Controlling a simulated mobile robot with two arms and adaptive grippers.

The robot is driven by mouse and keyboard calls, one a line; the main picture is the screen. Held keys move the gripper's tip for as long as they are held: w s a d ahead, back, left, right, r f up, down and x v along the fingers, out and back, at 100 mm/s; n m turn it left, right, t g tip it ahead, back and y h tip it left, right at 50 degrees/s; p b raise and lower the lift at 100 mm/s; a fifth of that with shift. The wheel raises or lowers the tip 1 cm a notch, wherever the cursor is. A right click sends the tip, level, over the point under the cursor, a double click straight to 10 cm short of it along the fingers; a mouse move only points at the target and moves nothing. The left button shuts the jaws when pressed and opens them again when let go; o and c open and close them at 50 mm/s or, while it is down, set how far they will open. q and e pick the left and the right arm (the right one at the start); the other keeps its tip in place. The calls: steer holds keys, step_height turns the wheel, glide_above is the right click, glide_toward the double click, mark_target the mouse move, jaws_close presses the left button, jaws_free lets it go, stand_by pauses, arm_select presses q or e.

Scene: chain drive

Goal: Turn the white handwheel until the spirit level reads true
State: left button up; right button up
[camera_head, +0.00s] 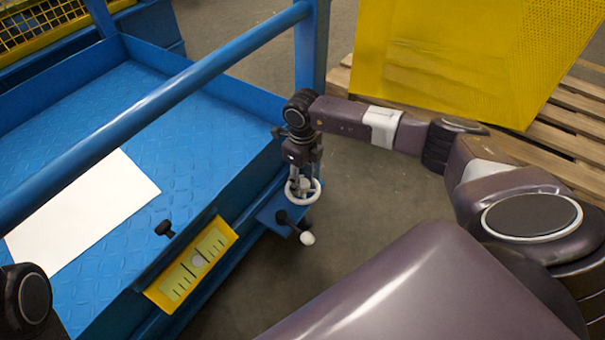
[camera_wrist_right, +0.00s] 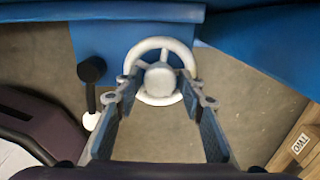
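The white handwheel (camera_head: 316,194) sits on a blue bracket at the platform's near right corner. In the right wrist view the handwheel (camera_wrist_right: 160,44) shows its rim, spokes and round hub. My right gripper (camera_head: 301,180) is right over the wheel. In the wrist view its two fingers (camera_wrist_right: 161,88) are spread apart, with the hub seen between the tips. The tips overlap the rim in the picture; I cannot tell whether they touch it. The yellow spirit level (camera_head: 213,244) is on the platform's front side, with a pale round bubble (camera_head: 198,260) near its middle. My left gripper is out of view.
A black lever with a white ball end (camera_head: 307,238) is beside the wheel. A blue rail (camera_head: 170,90) crosses above the platform, where a white sheet (camera_head: 85,215) lies. A yellow panel (camera_head: 460,60) and wooden pallet (camera_head: 570,125) are at right.

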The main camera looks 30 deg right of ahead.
mark_target(302, 182)
steer(key=shift+o, duration=0.8)
step_height(302, 182, up, 12)
stand_by(0.3)
